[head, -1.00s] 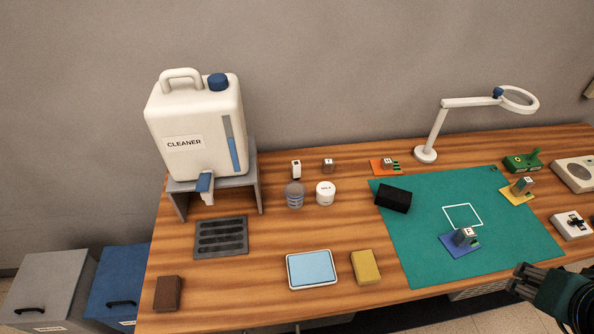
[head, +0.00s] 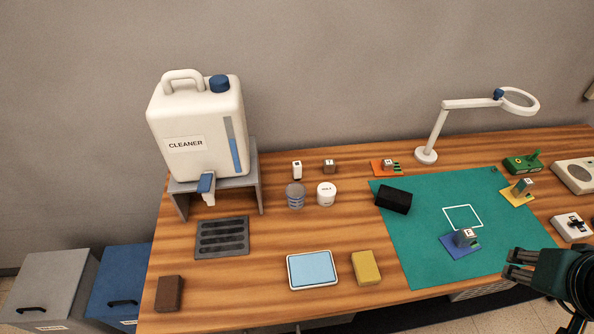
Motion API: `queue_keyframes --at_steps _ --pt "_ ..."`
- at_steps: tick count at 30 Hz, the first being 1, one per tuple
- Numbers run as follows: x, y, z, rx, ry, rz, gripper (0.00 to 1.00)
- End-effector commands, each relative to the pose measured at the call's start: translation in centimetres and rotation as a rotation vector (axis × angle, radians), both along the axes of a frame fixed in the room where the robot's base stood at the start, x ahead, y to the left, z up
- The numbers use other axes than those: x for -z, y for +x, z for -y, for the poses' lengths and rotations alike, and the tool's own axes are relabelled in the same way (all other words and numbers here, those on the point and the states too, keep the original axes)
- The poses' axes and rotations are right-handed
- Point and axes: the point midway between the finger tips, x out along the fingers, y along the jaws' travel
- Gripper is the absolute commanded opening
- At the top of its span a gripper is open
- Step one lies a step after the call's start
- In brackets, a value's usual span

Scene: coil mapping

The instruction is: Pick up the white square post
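A small white upright post (head: 297,171) with a dark mark on top stands on the wooden table, behind the grey-blue cup. My gripper (head: 511,269) is at the lower right, over the front edge of the green mat, far from the white post. Its dark fingers point left and are spread apart, with nothing visible between them.
A cup (head: 295,196) and a white jar (head: 326,194) stand in front of the posts. A cleaner jug (head: 197,128) on a grey stand (head: 255,175) is at left. A black block (head: 394,200), blue board (head: 460,245) and lamp (head: 426,155) are at right. The front middle holds a blue tray (head: 312,287) and yellow sponge (head: 366,268).

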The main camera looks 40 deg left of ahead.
Motion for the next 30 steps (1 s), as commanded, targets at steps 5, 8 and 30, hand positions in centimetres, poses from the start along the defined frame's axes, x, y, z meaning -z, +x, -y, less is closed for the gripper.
queue_keyframes --at_steps 5,8,30 --pt "-1.4 2.2 -2.3 -0.113 -0.05 -0.029 0.34" --pt "-2.0 3.4 -3.6 -0.179 -0.079 -0.044 0.34" --pt "-3.9 11.5 -15.8 -0.67 -0.291 -0.147 0.34"
